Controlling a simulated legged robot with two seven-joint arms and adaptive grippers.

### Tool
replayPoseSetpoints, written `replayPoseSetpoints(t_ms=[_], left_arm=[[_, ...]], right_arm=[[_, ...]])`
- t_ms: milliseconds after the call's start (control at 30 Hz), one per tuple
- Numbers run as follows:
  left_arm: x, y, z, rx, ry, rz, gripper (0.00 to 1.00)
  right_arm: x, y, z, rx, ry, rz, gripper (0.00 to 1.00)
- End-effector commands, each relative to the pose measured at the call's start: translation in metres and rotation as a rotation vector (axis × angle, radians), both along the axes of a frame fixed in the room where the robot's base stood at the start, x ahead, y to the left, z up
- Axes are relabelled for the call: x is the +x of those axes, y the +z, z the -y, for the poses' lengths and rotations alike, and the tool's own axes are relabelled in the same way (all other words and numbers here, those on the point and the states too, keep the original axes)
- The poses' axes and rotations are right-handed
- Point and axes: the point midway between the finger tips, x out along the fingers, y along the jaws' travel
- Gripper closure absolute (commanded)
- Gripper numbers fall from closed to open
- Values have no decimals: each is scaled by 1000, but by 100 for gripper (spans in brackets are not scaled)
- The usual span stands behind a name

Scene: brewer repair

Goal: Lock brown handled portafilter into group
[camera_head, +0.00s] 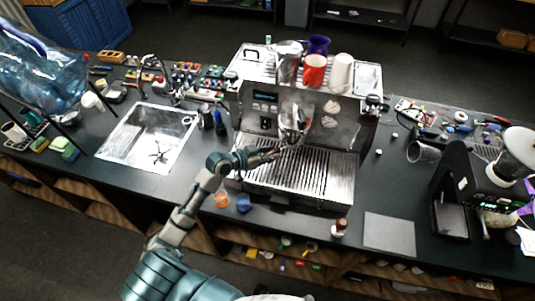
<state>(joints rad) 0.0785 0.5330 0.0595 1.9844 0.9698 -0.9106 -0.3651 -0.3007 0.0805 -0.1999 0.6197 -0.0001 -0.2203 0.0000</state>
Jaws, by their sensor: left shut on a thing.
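The espresso machine (251,117) stands at the back middle of the counter, with its group (297,114) at the front centre. My left arm reaches up from the bottom left. My left gripper (279,149) is shut at the group, above the drip tray (290,177). It appears to hold the portafilter by its handle, which is mostly hidden by the fingers. I cannot tell whether the portafilter is seated in the group. My right gripper is out of view.
Several cups, including a red cup (314,70), stand on the machine. A sink (150,138) is at left and a grinder (483,185) at right. A small brown-topped item (339,228), a grey mat (389,234) and a blue cup (243,204) sit near the front edge.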

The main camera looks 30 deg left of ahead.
Motion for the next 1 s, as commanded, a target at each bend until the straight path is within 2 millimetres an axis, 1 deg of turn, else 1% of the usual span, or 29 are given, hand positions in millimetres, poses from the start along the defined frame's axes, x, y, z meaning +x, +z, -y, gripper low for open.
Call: replayPoseSetpoints(t_ms=[467,1000], left_arm=[[1,2,0,-1,1,4,100],[-2,8,1,0,-1,4,100]], right_arm=[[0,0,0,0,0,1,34],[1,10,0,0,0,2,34]])
